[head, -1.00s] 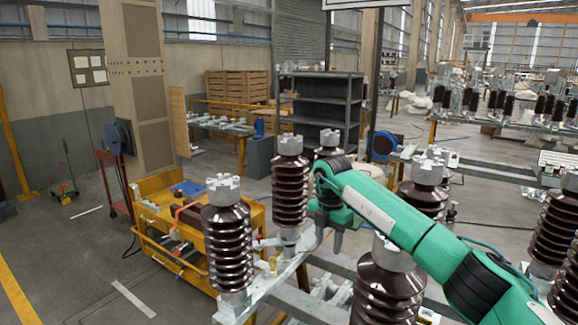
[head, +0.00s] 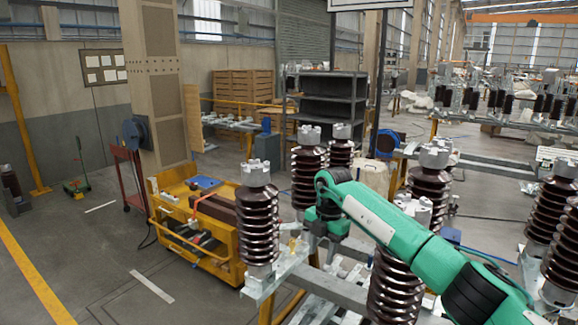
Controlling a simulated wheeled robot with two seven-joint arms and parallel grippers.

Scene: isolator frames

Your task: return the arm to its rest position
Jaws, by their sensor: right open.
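My right arm (head: 420,245), green with black joints, comes in from the lower right of the head view. It reaches across the frame of brown ribbed insulators. Its gripper (head: 321,238) points down just behind the near-left insulator (head: 258,222), beside another insulator (head: 308,165). The fingers are small and partly covered by the wrist; they look apart, with nothing seen between them. My left gripper is not in the view.
Insulators stand close around the arm on a grey metal frame (head: 335,292). A yellow cart (head: 235,268) with items on it stands to the left. A dark shelf (head: 332,110) stands behind. The floor at the lower left (head: 100,250) is mostly clear.

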